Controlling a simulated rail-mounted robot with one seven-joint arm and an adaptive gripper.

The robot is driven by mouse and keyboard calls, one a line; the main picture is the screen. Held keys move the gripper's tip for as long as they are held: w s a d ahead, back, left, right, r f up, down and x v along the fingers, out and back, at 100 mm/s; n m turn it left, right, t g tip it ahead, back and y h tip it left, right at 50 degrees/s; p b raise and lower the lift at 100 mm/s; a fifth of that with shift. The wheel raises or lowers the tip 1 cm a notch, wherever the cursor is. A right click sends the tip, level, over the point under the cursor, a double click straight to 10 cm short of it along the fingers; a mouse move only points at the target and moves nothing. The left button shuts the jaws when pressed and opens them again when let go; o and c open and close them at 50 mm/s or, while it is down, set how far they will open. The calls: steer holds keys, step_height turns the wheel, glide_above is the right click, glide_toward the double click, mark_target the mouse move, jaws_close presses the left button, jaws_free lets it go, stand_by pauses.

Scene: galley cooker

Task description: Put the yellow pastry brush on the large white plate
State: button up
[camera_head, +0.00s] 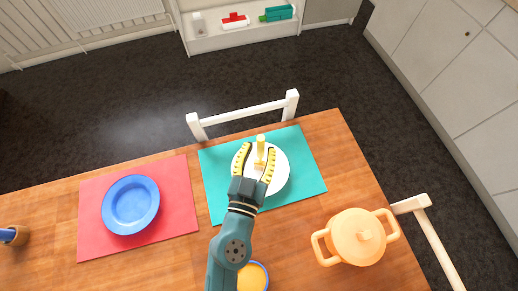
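The large white plate (281,181) lies on a teal placemat (305,171) near the far edge of the wooden table. My gripper (258,150) is over the plate, its two yellow-and-black fingers spread apart. The pale yellow pastry brush (261,146) shows between the fingers, over the plate, its top end pointing to the far side. A gap shows between the brush and the left finger; the right finger is close to it. I cannot tell whether the brush touches the plate. My gripper hides part of the plate.
A blue plate (131,204) lies on a red placemat (179,219) to the left. An orange lidded pot (357,238) stands at right. A blue-rimmed yellow bowl (254,277) is partly behind my arm. A white chair back (243,115) stands beyond the table edge.

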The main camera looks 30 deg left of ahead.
steer(key=shift+r, duration=0.1)
steer(key=shift+r+p, duration=0.3)
steer(key=shift+p, duration=0.15)
steer(key=b+v, duration=0.4)
steer(key=v, duration=0.8)
steer(key=shift+f, duration=0.1)
steer(key=w+d+r+m+t+h, duration=0.1)
steer(key=w+d+r+m+h, duration=0.25)
steer(key=w+d+r, duration=0.35)
steer(key=w+d+r+m+t+h, duration=0.1)
steer(key=w+d+r+m+h, duration=0.25)
steer(key=d+r, duration=0.35)
step_height(320, 180, up, 16)
steer(key=d+n+t+y, duration=0.2)
steer(key=n, duration=0.2)
steer(key=shift+w+f+t+y, duration=0.2)
steer(key=shift+t+y, duration=0.2)
